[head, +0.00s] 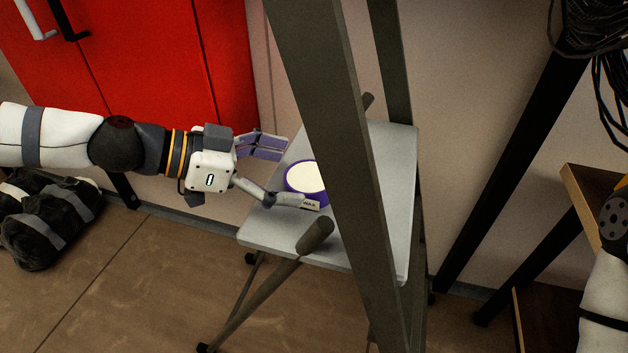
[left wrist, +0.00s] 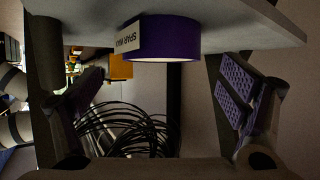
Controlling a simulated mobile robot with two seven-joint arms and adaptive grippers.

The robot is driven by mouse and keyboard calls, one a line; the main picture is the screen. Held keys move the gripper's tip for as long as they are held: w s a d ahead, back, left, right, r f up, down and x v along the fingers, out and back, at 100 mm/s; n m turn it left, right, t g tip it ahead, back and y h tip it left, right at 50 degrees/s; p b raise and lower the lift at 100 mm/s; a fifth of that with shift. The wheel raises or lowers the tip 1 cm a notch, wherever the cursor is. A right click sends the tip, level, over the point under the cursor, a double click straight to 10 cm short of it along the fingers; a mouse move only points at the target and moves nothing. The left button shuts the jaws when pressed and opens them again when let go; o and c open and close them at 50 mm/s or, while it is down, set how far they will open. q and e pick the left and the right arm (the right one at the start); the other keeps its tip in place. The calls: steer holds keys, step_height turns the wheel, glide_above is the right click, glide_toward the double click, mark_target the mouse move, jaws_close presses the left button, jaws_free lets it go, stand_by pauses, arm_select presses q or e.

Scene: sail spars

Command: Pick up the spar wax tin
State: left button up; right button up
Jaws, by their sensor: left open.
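The spar wax tin (head: 303,177) is a round purple tin with a pale cream top, standing on a light grey tabletop (head: 375,245). A dark green-grey post hides its right side in the head view. Its white label reading "SPAR WAX" shows in the left wrist view, where the tin (left wrist: 178,38) appears upside down. My left gripper (head: 293,174) is open and empty, reaching in from the left. One finger is by the tin's far left side, the other by its near side. In the left wrist view the fingers stand apart with the tin between and beyond them. My right gripper is out of view.
The slanted post (head: 335,130) crosses in front of the table close to my gripper. A grey bar (head: 315,236) sticks up at the table's near edge. A red cabinet (head: 150,60) stands behind, dark bundles (head: 45,215) lie at left, and coiled cables (head: 590,25) hang at right.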

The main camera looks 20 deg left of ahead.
mark_target(310, 176)
arm_select(q)
steer(key=x, duration=0.2)
steer(key=b+x, duration=0.1)
steer(key=x, duration=0.1)
steer(key=shift+w+d+f+b, duration=0.15)
steer(key=shift+f+b, duration=0.15)
steer(key=shift+f, duration=0.2)
steer(key=shift+w+d, duration=0.1)
steer(key=shift+d, duration=0.05)
steer(key=shift+r, duration=0.25)
steer(key=c, duration=1.7)
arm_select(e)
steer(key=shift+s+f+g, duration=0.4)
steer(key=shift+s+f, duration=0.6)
